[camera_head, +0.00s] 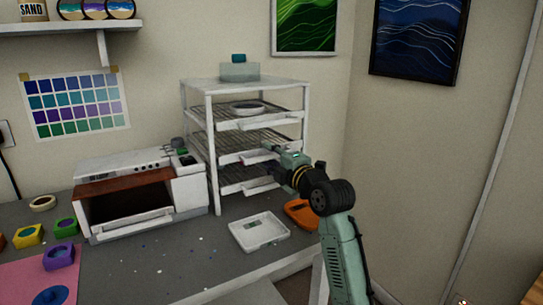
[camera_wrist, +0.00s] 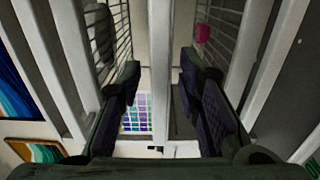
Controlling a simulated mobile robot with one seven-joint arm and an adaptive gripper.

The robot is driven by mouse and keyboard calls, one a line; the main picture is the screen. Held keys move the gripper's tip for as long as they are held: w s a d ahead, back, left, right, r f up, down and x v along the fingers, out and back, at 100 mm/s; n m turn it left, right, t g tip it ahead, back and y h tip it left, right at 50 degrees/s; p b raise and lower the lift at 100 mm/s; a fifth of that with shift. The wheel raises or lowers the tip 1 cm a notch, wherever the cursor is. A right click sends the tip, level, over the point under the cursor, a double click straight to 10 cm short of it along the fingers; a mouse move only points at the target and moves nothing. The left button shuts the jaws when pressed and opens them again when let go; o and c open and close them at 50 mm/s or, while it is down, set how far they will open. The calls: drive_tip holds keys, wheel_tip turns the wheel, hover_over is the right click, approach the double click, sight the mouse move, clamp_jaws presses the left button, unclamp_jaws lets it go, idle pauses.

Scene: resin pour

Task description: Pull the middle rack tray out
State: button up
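The white rack (camera_head: 211,160) stands on the counter with several wire-shelf trays. The middle tray (camera_head: 252,158) has a pale front lip and sits between the tray above and the one below. My gripper (camera_head: 270,149) is at the front of the rack, level with the middle tray, and partly covers its right side. In the wrist view my gripper (camera_wrist: 160,80) is open, its two dark fingers spread apart. A white bar (camera_wrist: 160,45) runs between them, apparently the middle tray's front, with gaps visible on both sides. Contact is not visible.
The top tray (camera_head: 232,125) holds a round dish (camera_head: 247,107). A toaster-like oven (camera_head: 130,205) stands left of the rack. The wall is close on the right.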

drive_tip(key=shift+c, duration=0.2)
clamp_jaws()
idle(0.6)
